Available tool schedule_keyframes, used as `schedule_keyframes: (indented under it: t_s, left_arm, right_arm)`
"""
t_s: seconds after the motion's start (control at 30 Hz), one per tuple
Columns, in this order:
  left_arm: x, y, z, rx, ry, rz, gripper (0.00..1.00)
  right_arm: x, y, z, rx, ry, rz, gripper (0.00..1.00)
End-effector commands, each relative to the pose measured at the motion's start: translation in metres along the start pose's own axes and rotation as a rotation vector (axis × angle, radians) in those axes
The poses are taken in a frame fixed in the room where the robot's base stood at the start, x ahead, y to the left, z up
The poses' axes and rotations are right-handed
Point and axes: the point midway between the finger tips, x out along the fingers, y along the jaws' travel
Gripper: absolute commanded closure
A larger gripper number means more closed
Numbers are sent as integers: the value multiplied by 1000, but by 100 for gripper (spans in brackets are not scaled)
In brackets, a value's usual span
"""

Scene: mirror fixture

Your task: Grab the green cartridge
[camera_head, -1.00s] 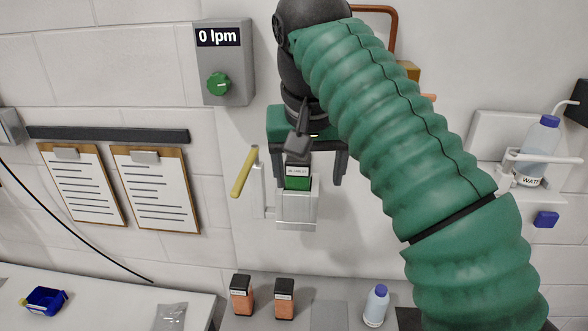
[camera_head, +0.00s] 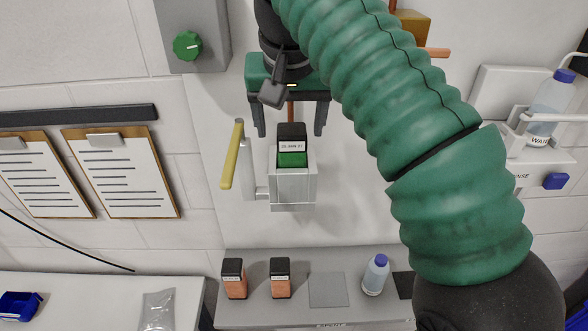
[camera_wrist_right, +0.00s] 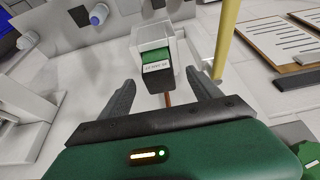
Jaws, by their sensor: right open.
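The green cartridge (camera_head: 292,158), with a black top and a white label, sits upright in a clear-walled metal holder (camera_head: 293,190) on the wall. It also shows in the right wrist view (camera_wrist_right: 157,64), with the holder around its lower part. My right gripper (camera_head: 290,132) is open, its two dark fingers pointing down on either side of the cartridge's black top, a little above it. In the right wrist view the fingers (camera_wrist_right: 163,92) are apart with nothing between their tips. My left gripper is not in view.
A yellow-handled lever (camera_head: 232,155) stands just left of the holder. Below, a grey shelf (camera_head: 328,290) carries two orange cartridges (camera_head: 234,279) and a blue-capped bottle (camera_head: 375,275). A grey box with a green knob (camera_head: 187,46) hangs upper left.

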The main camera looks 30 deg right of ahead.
Motion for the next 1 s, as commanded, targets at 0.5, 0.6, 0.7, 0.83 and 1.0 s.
schedule_keyframes:
  t_s: [0.5,0.6,0.7,0.83,1.0]
  left_arm:
    - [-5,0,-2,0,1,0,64]
    - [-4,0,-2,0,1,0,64]
    - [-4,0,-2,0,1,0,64]
    - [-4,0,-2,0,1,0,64]
    - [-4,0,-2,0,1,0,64]
  right_arm:
    - [59,10,2,1,1,-2,27]
    - [61,8,1,0,1,-1,27]
    - [61,7,1,0,0,0,32]
    - [61,7,0,0,0,0,50]
    - [62,7,0,-1,0,-1,72]
